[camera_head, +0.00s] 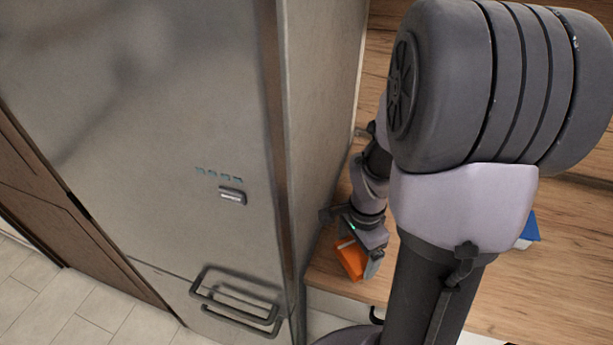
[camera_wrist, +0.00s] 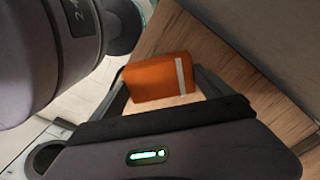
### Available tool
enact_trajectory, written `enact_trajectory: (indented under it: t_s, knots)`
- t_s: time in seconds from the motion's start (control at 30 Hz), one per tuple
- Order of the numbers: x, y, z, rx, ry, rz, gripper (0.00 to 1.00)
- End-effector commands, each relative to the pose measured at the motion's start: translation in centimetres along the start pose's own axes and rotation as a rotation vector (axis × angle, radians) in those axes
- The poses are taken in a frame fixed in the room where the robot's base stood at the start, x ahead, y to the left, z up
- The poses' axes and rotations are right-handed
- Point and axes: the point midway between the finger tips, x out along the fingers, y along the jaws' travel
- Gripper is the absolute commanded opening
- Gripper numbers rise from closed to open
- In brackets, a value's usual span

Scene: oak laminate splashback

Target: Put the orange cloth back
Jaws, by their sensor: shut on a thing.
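The orange cloth (camera_head: 350,260) is a folded block with a pale stripe. It is at the wooden counter beside the fridge in the head view. It also shows in the wrist view (camera_wrist: 152,80), where the pale stripe is near its right end. My gripper (camera_head: 357,261) is shut on the cloth, with a finger at each end of it. In the wrist view my gripper (camera_wrist: 160,88) has the cloth between its two dark fingers. I cannot tell whether the cloth touches the counter.
A tall steel fridge (camera_head: 150,130) with handles stands close at the left of my gripper. The wooden counter (camera_head: 560,270) runs to the right and has bare room. A blue and white thing (camera_head: 529,231) lies there, partly hidden behind my arm.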

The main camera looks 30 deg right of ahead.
Motion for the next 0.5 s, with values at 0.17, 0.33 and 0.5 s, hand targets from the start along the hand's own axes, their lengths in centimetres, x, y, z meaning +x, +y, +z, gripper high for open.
enact_trajectory:
  t_s: [0.17,0.33,0.5]
  knots:
    - [0.6,-3.4,-1.7,0.000,-0.001,0.000,0.52]
    - [1.3,-4.8,-2.4,-0.001,-0.002,0.003,0.52]
    - [4.4,-4.7,-2.4,0.000,-0.001,0.002,0.52]
